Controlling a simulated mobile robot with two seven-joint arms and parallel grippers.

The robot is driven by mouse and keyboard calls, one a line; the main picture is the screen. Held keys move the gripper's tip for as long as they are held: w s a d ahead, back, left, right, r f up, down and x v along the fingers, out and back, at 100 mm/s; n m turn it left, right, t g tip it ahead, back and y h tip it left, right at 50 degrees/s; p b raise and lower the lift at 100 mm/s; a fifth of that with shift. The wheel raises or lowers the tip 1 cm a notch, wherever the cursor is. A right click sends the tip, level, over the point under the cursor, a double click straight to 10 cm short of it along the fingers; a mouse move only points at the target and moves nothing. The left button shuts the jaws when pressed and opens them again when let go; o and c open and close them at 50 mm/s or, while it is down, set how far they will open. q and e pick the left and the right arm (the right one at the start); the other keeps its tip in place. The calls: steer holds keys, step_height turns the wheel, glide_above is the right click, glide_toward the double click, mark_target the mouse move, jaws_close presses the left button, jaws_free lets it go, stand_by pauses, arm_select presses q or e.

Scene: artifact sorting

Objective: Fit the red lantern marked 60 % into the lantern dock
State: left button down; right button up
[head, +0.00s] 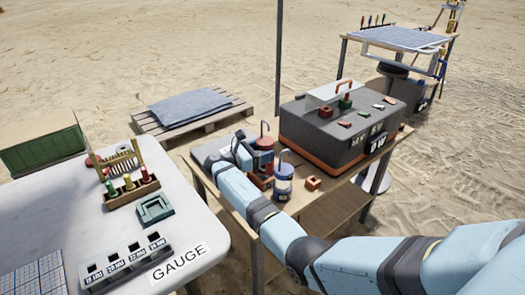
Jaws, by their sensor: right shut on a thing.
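My right arm comes in from the lower right, and its gripper (249,150) is at the back left of the wooden table. It is shut on the red lantern (265,142), which has a dark hooked handle and stands about upright. The arm partly hides the lantern's lower part, and I cannot read its mark. A blue lantern (283,186) with a pale top and a hook stands in front of it, close to my forearm. A small orange-brown block-like holder (313,183) sits to its right. I cannot tell which part is the lantern dock. My left gripper is not in view.
A large dark case (340,128) with small coloured pieces on top fills the table's right side. A white table (95,225) at left holds a gauge block (128,264), a green frame (155,208) and a wooden rack. A pallet (190,112) lies behind.

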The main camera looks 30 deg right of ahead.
steer(key=shift+r, duration=0.1)
steer(key=shift+p, duration=0.5)
steer(key=shift+f+b, duration=0.95)
steer(key=shift+f, duration=1.2)
steer(key=o, duration=1.1)
